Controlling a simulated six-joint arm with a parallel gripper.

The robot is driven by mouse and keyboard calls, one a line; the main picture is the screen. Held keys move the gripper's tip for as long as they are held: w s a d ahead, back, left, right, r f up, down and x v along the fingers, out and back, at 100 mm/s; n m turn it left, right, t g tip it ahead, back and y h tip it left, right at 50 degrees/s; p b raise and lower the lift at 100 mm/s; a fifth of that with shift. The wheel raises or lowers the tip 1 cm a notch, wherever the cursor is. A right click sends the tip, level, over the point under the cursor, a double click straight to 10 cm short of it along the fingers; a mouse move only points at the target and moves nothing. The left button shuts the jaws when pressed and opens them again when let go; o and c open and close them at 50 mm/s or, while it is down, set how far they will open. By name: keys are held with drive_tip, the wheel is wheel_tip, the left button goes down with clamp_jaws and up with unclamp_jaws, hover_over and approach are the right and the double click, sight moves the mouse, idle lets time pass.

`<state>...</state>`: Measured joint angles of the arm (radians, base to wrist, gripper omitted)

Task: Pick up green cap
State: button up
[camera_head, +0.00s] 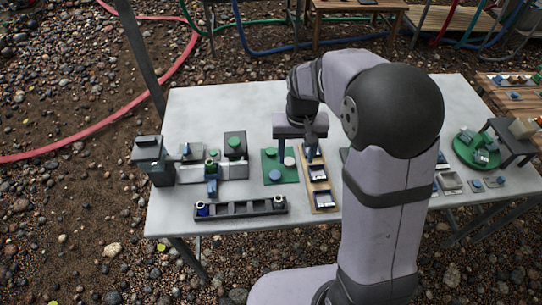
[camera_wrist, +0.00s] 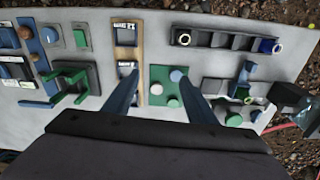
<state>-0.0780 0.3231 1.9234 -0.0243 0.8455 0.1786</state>
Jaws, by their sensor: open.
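A green mat (camera_head: 280,178) lies mid-table with small round caps on it. A green cap (camera_head: 270,153) sits near its back left corner; in the wrist view it (camera_wrist: 172,101) is low on the mat (camera_wrist: 164,73). A blue cap (camera_head: 275,174) and a pale cap (camera_head: 289,161) share the mat. Another round green piece (camera_head: 234,142) sits on a dark block further left. My gripper (camera_head: 296,154) is open and empty over the mat's right side. Its two blue fingers straddle part of the mat in the wrist view (camera_wrist: 158,76). Their height above it is hard to tell.
A wooden tray (camera_head: 308,168) with dark square parts stands directly right of the mat. A dark slotted rack (camera_head: 241,209) lies in front. A dark machine (camera_head: 154,160) stands at the left edge. The table's back left (camera_head: 205,105) is clear.

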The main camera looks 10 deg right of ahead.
drive_tip(key=m+b, duration=0.1)
drive_tip(key=b, duration=0.3)
hover_over(271, 150)
drive_tip(key=shift+t, duration=0.4)
drive_tip(key=f, duration=0.9)
drive_tip(key=shift+s+a+f, duration=0.15)
drive_tip(key=shift+s+a, duration=0.1)
drive_tip(key=shift+a, duration=0.1)
drive_tip(key=shift+d+f+p, duration=0.2)
drive_tip(key=shift+f+p, duration=0.3)
drive_tip(key=shift+f, duration=1.1)
drive_tip(key=shift+d+f+p, duration=0.15)
drive_tip(key=shift+f+p, duration=0.35)
drive_tip(key=shift+f, duration=1.6)
drive_tip(key=c, duration=1.1)
